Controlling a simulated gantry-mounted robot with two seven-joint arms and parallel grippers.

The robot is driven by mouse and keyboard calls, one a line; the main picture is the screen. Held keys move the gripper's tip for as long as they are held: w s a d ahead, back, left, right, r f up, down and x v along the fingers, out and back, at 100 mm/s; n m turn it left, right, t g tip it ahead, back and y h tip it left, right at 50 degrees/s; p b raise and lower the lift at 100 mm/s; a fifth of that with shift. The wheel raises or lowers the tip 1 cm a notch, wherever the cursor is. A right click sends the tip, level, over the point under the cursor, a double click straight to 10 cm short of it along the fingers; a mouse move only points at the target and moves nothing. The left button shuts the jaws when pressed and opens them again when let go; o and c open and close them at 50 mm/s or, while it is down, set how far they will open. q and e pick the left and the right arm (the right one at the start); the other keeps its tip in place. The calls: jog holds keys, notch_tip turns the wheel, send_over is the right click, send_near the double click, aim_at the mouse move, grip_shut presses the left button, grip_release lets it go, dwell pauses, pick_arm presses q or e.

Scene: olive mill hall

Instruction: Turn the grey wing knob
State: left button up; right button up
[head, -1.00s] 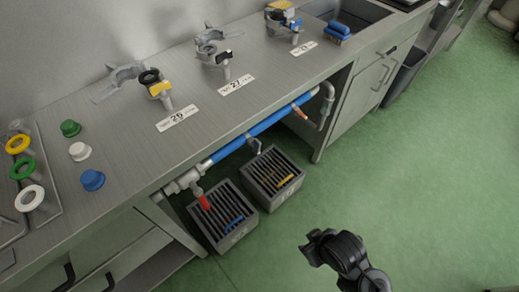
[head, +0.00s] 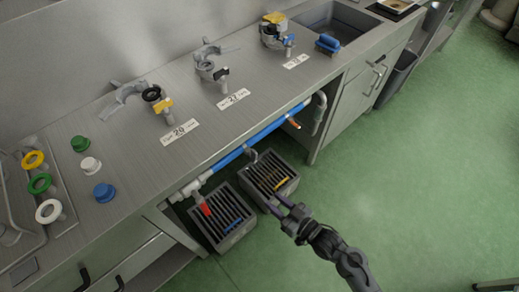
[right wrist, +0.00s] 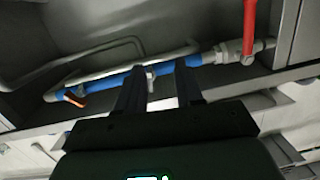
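The grey wing knob (head: 252,155) appears to be the small grey fitting on the blue pipe (head: 262,134) below the counter's front edge. In the right wrist view a small pale grey fitting, likely the knob (right wrist: 150,73), shows on the pipe between my fingers. My right gripper (head: 279,202) is open and empty, in front of and below the pipe in the head view. In the right wrist view its two fingers (right wrist: 158,78) stand apart, pointing at the pipe; contact is not seen. My left gripper is not in view.
A red lever (head: 206,209) hangs at the pipe's left and an orange-tipped part (head: 293,123) sits at its right. Two slatted grey crates stand below on the floor. The counter (head: 140,150) overhangs the pipe. Green floor (head: 420,170) is clear at right.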

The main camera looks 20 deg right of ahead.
aim_at(256, 158)
jog(key=w+d+r+m+t+p, duration=0.2)
jog(key=w+r+p, duration=0.3)
jog(key=r, duration=0.2)
pick_arm(q)
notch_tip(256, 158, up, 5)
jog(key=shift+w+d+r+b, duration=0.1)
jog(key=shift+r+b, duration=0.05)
jog(key=shift+b, duration=0.85)
pick_arm(e)
jog(key=shift+h, duration=0.3)
jog(key=x, duration=0.9)
jog(key=shift+w+r, duration=0.1)
jog(key=shift+w, duration=0.05)
grip_shut()
